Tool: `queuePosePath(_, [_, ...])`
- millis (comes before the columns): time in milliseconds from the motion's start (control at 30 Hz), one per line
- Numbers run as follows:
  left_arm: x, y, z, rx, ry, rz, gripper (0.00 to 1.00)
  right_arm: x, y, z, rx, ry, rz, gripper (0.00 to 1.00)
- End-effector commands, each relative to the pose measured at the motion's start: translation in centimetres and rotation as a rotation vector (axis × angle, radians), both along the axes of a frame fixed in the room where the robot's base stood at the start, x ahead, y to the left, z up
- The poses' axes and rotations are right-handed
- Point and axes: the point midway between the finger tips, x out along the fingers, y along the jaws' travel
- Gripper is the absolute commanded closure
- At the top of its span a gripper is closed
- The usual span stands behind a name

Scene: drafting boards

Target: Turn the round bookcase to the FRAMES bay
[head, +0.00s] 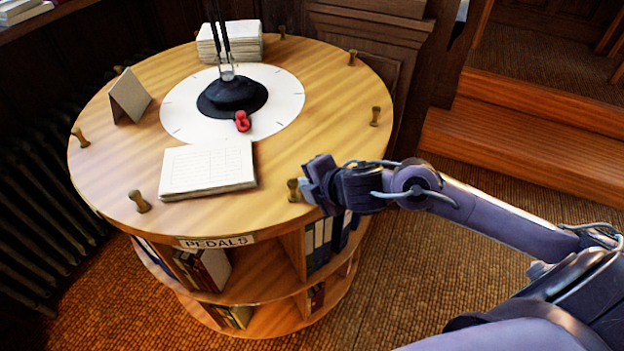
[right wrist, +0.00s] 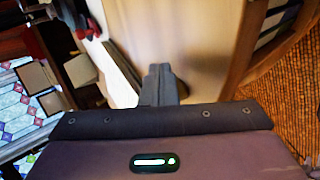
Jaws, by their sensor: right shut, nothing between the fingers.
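The round bookcase (head: 330,90) fills the left and middle of the head view. Its wooden top has several small knobs around the rim. The bay label facing me reads PEDALS (head: 217,241); no FRAMES label shows. My right gripper (head: 306,184) is shut and empty at the right front rim, right beside a rim knob (head: 293,190). I cannot tell whether it touches the knob. In the right wrist view the shut fingers (right wrist: 158,84) stand in front of a pale wooden surface. My left gripper is not in view.
On the top lie a white disc (head: 285,100) with a black lamp base (head: 232,94), a red object (head: 242,121), a paper pad (head: 207,169), a folded card (head: 129,96) and a paper stack (head: 230,40). A radiator (head: 40,190) is at left, wooden steps (head: 520,140) at right.

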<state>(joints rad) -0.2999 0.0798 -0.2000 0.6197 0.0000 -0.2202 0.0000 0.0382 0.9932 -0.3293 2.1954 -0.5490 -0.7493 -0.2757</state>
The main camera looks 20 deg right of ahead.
Motion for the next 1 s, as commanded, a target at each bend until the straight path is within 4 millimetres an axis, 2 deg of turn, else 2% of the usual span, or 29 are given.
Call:
queuePosePath(333, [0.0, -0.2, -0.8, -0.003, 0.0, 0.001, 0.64, -0.4, 4.4, 0.0, 0.007, -0.002, -0.036, 1.0])
queuePosePath(767, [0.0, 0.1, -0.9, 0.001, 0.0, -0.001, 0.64, -0.4, 4.8, 0.0, 0.001, 0.0, -0.05, 1.0])
queuePosePath(1000, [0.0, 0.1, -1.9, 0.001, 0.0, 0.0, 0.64, -0.1, 7.2, 0.0, 0.006, -0.003, -0.077, 1.0])
